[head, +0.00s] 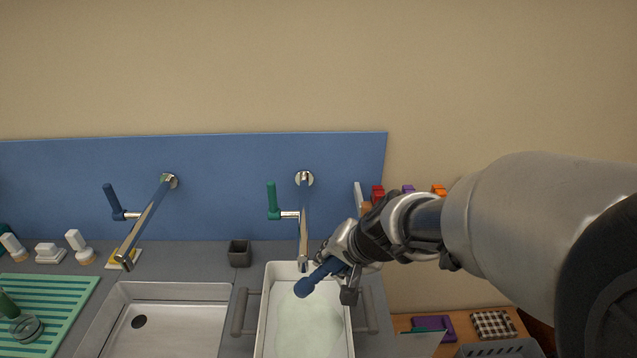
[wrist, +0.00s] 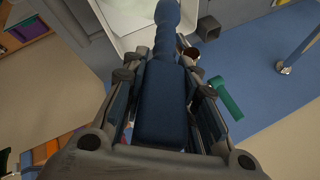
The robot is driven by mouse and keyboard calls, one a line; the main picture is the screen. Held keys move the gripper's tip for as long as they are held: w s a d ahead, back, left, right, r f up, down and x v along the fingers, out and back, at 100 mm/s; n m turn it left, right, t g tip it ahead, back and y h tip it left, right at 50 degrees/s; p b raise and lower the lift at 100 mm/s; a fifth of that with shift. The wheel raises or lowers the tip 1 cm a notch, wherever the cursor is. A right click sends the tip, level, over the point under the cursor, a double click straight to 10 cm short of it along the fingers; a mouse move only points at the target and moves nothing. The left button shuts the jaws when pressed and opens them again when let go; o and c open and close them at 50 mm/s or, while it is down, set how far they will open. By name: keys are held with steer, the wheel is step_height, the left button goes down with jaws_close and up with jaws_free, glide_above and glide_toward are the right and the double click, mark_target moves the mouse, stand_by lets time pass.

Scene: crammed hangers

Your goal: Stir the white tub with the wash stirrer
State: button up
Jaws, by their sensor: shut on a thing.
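The white tub (head: 268,318) sits at the right end of the counter, with a grey handle on each side and pale, foamy liquid (head: 310,325) inside. My gripper (head: 345,262) is above the back part of the tub. It is shut on the dark blue wash stirrer (head: 318,278), whose rounded end points down and left over the liquid. The stirrer end appears above the surface, though the exact gap is hard to tell. In the wrist view, the stirrer (wrist: 160,105) lies between the fingers, and a corner of the tub (wrist: 118,30) shows beyond it.
A tap with a green lever (head: 272,200) reaches over the tub's back edge, close to my gripper. A second tap (head: 145,222) stands over the empty sink (head: 170,325). A wooden shelf (head: 465,325) with folded cloths is right.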

step_height(320, 180, down, 15)
steer(key=w+a+b, duration=0.1)
steer(key=a+b, duration=0.1)
steer(key=b, duration=1.1)
steer(key=shift+w+a+b, duration=0.2)
steer(key=shift+w+b, duration=0.05)
steer(key=shift+b, duration=0.05)
steer(key=shift+f, duration=0.6)
stand_by(0.4)
steer(key=shift+r, duration=0.15)
stand_by(0.4)
steer(key=shift+s, duration=0.1)
